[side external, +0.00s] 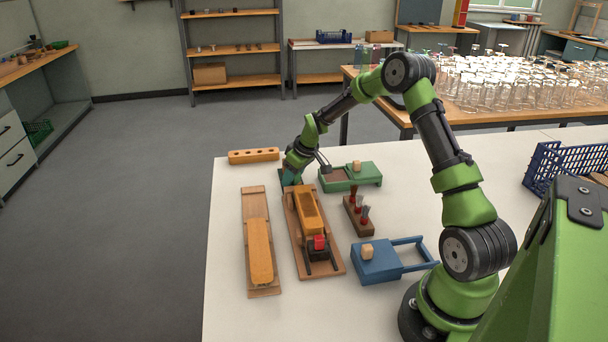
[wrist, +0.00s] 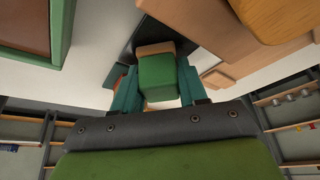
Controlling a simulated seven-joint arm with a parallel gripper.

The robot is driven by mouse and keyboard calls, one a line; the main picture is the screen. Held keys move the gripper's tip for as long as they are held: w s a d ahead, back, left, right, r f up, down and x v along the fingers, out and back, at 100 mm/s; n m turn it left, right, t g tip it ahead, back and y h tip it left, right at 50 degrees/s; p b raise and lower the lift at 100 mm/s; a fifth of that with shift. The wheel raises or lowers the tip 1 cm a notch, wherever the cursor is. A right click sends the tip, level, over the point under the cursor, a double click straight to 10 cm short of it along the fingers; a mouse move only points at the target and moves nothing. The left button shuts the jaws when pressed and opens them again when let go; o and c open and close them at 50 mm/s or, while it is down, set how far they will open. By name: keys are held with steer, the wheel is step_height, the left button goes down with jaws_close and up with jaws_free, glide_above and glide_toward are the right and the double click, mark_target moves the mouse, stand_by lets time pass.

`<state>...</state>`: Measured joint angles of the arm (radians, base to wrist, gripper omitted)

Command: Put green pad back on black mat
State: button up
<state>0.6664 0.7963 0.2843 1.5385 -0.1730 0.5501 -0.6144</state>
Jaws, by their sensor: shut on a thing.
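In the wrist view my gripper (wrist: 157,91) has its teal fingers shut on the green pad (wrist: 158,74), a small green block with a tan wooden layer at its far end. A dark, flat surface that looks like the black mat (wrist: 122,52) shows behind the pad. Whether the pad touches it is not clear. In the side view my gripper (side external: 290,179) is low over the white table, at the far end of the wooden board. There the pad cannot be told apart from the fingers, and the mat is hidden.
A wooden board with a yellow-orange brush body (side external: 308,208) lies just in front of my gripper. A green tray (side external: 368,180) is close on the right. An orange holed block (side external: 253,155) lies to the left. A blue fixture (side external: 378,263) and a brown tuft rack (side external: 358,225) stand nearer.

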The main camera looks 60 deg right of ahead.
steer(key=shift+f, duration=0.1)
steer(key=o, duration=0.9)
steer(key=shift+o, duration=0.2)
